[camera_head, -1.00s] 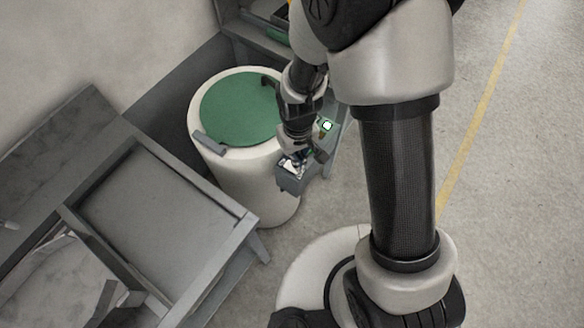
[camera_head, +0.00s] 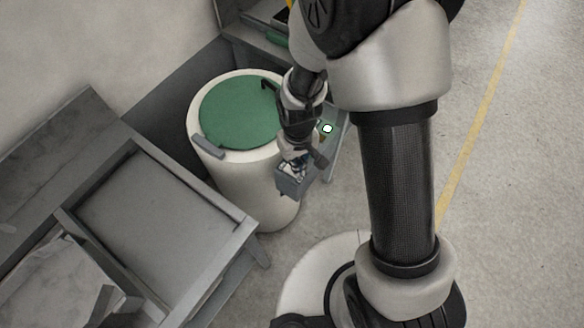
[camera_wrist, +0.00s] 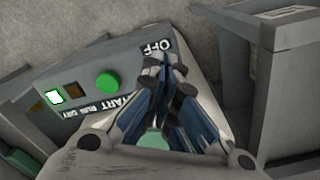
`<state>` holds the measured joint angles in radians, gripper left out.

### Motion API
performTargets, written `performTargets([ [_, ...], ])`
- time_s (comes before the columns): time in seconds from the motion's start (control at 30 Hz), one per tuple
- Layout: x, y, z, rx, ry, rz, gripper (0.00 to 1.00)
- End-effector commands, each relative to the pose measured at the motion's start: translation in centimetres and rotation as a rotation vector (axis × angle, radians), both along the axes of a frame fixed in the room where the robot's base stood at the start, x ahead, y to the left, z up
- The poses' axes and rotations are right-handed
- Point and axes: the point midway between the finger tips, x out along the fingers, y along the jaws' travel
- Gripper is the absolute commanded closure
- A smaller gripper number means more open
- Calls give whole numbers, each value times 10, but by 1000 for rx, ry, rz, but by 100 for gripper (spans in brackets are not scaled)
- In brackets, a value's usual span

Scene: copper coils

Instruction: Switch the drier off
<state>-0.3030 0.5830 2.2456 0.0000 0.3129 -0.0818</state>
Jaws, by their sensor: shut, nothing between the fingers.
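The drier (camera_head: 245,185) is a white drum with a green lid (camera_head: 240,108) in the head view. Its grey control box (camera_head: 289,184) is on the drum's right side, partly covered by my gripper. In the wrist view the panel (camera_wrist: 88,68) carries an OFF label (camera_wrist: 154,46), a green START button (camera_wrist: 109,82), a dark brownish spot (camera_wrist: 73,90) and a bright white-green lamp (camera_wrist: 54,97). Contact cannot be told.
A grey table with a recessed tray (camera_head: 160,205) stands left of the drum. A grey bench (camera_head: 262,38) is behind it. My arm crosses the right of the head view. Open floor (camera_head: 520,200) with a yellow line lies farther right.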

Motion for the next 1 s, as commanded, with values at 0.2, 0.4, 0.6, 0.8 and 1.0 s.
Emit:
performTargets([
  [0.2,0,0,0,0,0,0,100],
  [0.4,0,0,0,0,0,0,100],
  [0.6,0,0,-1,0,0,0,100],
  [0.8,0,0,-4,0,0,0,100],
  [1.0,0,0,-7,0,0,0,100],
])
